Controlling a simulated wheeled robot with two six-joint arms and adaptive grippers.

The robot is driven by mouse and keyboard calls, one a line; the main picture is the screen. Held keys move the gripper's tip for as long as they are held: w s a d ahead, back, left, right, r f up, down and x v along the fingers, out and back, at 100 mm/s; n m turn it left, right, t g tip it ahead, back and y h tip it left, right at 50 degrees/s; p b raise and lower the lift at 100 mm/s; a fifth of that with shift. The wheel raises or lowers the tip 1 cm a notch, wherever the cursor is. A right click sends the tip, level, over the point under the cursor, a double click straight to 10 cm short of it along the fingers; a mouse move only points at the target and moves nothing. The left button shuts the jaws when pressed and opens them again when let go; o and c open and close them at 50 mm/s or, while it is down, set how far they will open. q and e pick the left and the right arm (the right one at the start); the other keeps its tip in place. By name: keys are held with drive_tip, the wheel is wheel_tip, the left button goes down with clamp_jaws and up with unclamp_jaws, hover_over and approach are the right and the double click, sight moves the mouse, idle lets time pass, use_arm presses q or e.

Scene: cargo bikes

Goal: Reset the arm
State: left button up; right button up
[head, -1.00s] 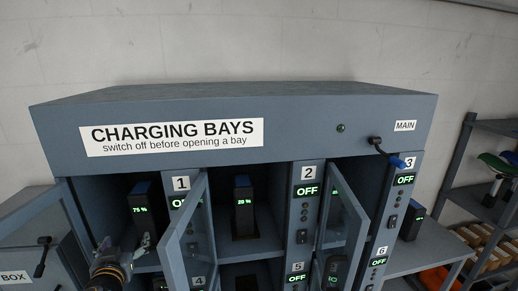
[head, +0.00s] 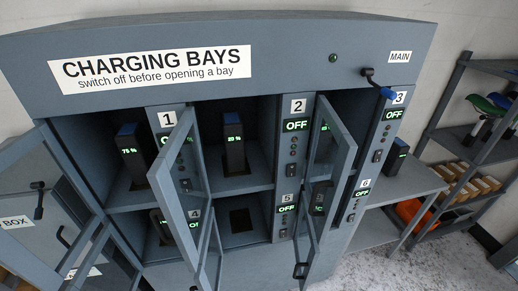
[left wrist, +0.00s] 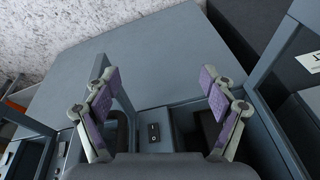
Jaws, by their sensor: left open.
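My left gripper (left wrist: 158,75) shows only in the left wrist view. Its two purple-padded fingers stand wide apart with nothing between them. A grey-blue flat panel and a small black switch (left wrist: 153,132) lie beyond it. The head view shows neither gripper. There, the charging cabinet (head: 200,40) has several glass doors standing open. A dark battery reading 75 % (head: 132,160) stands in the upper left bay. Another battery (head: 234,150) stands in the upper middle bay. The panels beside the bays read OFF.
Open doors (head: 180,170) and (head: 330,150) stick out from the cabinet front. A side table (head: 400,185) and a shelf rack (head: 460,135) stand to the right. Grey floor (head: 420,265) shows at lower right.

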use_arm(q)
drive_tip(key=s+a+f, duration=0.1)
drive_tip(key=s+f, duration=0.3)
drive_tip(key=f, duration=0.8)
drive_tip(key=s+a+f+g+b, duration=0.1)
drive_tip(key=s+f+b, duration=0.1)
drive_tip(key=s+f, duration=1.6)
drive_tip(key=shift+g+b, duration=0.3)
